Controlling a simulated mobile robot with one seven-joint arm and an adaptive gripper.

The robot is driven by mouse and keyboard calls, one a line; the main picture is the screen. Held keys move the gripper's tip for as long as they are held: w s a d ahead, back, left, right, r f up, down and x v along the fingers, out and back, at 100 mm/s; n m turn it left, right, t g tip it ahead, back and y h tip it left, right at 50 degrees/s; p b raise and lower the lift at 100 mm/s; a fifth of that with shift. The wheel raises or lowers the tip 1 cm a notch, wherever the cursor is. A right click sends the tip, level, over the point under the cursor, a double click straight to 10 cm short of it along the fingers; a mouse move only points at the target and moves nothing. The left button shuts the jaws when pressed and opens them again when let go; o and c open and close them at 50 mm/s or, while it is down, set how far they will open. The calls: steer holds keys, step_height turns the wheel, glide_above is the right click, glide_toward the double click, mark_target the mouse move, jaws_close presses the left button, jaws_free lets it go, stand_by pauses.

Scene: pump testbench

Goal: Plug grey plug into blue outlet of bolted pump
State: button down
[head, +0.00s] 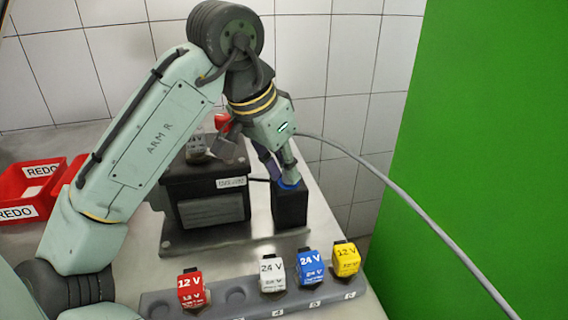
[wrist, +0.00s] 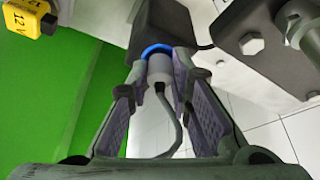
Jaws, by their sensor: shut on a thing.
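The pump (head: 205,185) is a dark unit on a metal plate, with a black block (head: 290,208) at its right side. The blue outlet (head: 289,184) is a ring on top of that block; it also shows in the wrist view (wrist: 155,50). My gripper (head: 277,170) is above the block, its fingers (wrist: 160,85) shut around the grey plug (wrist: 159,70). The plug's front end meets the blue ring, in line with it. How deep it sits is hidden. A thin grey cable (wrist: 177,125) curves back from the plug between the fingers.
A grey cable (head: 400,193) runs from behind my gripper to the lower right. A front rack (head: 235,297) holds red (head: 191,288), white (head: 272,273), blue (head: 311,267) and yellow (head: 346,259) voltage blocks. Red REDO bins (head: 30,190) stand left. A bolt (wrist: 250,43) shows near the block.

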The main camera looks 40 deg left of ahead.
steer(key=shift+f, duration=0.1)
steer(key=c, duration=1.4)
jaws_free()
steer(key=shift+o, duration=0.6)
steer(key=o, duration=0.3)
steer(key=shift+r+p, duration=2.5)
steer(key=shift+r, duration=0.3)
steer(key=shift+r+p, duration=0.6)
steer(key=shift+r, duration=0.6)
